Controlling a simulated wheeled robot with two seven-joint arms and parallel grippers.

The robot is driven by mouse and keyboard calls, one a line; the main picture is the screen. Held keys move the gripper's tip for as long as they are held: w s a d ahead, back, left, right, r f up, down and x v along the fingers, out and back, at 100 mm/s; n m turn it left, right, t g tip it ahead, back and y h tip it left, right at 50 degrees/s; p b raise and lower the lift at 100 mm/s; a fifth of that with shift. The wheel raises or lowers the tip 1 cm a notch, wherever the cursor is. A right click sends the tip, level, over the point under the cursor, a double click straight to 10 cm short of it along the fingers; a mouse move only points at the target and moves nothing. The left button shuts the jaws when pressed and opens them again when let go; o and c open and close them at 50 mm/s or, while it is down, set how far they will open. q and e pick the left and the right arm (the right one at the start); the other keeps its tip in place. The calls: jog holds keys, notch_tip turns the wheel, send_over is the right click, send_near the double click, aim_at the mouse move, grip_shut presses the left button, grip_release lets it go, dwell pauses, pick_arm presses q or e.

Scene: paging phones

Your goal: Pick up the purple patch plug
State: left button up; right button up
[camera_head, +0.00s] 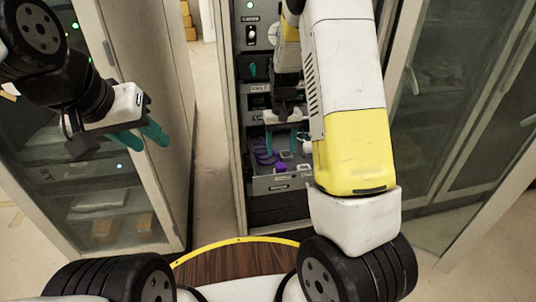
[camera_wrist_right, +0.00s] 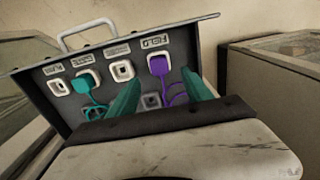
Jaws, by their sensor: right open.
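The purple patch plug (camera_wrist_right: 158,66) sits in the rightmost socket of a grey panel, under a label that seems to read FIELD. Its purple cord hangs down behind my right gripper. In the head view a purple shape (camera_head: 264,153) lies low in the rack, partly hidden. My right gripper (camera_wrist_right: 160,76) is open, with its teal fingers pointing toward the panel, one to each side of the purple plug in the picture. No contact is visible. It also shows in front of the rack (camera_head: 281,140). My left gripper (camera_head: 154,142) is open and empty at the left.
A teal plug (camera_wrist_right: 86,82) with a teal cord sits in another socket. A white socket (camera_wrist_right: 123,70) between the plugs is empty, as is one at far left (camera_wrist_right: 58,88). A glass-door cabinet (camera_head: 110,190) stands left of the rack; another (camera_head: 465,110) stands right.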

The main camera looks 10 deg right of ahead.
aim_at(281, 165)
notch_tip(281, 165, down, 8)
jog(key=shift+d+r, duration=0.1)
jog(key=shift+r, duration=0.05)
grip_shut()
dwell(0.4)
